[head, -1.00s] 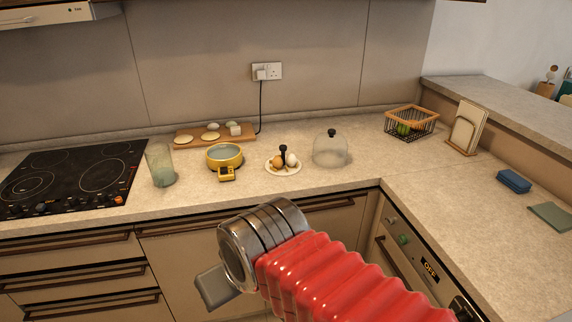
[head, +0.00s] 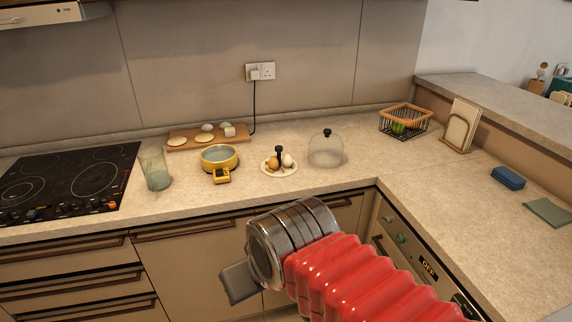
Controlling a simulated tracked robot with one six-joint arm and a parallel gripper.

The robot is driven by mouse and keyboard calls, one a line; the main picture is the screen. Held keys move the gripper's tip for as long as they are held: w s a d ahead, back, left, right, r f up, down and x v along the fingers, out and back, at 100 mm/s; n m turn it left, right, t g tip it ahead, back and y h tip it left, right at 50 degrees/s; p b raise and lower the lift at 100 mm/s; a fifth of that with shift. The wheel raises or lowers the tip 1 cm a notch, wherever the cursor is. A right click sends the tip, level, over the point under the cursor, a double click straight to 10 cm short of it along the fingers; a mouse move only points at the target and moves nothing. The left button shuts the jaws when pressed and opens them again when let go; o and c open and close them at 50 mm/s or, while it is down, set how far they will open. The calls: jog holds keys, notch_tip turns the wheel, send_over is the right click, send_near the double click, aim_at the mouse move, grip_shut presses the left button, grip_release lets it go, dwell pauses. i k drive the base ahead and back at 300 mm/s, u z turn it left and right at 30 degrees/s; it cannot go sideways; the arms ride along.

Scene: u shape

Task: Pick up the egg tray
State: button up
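The egg tray (head: 290,170) is a small round white dish with a dark upright knob handle (head: 278,152) in its middle. A brown egg (head: 272,163) and a white egg (head: 288,160) sit on it. It stands on the counter between a yellow pot and a glass dome. My gripper (head: 238,283) is in front of and below the counter edge, well apart from the tray. One grey finger part shows at its left end; I cannot tell whether it is open or shut. Nothing is visibly held.
The yellow pot (head: 219,160) stands close left of the tray, and the glass dome (head: 326,152) close right. A glass (head: 155,170), cutting board (head: 190,141) and hob (head: 68,182) are farther left. A wire basket (head: 404,122) is right. The counter in front of the tray is clear.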

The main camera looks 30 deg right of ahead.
aim_at(281, 170)
jog(key=u, duration=0.05)
jog(key=i, duration=1)
jog(key=z, duration=0.05)
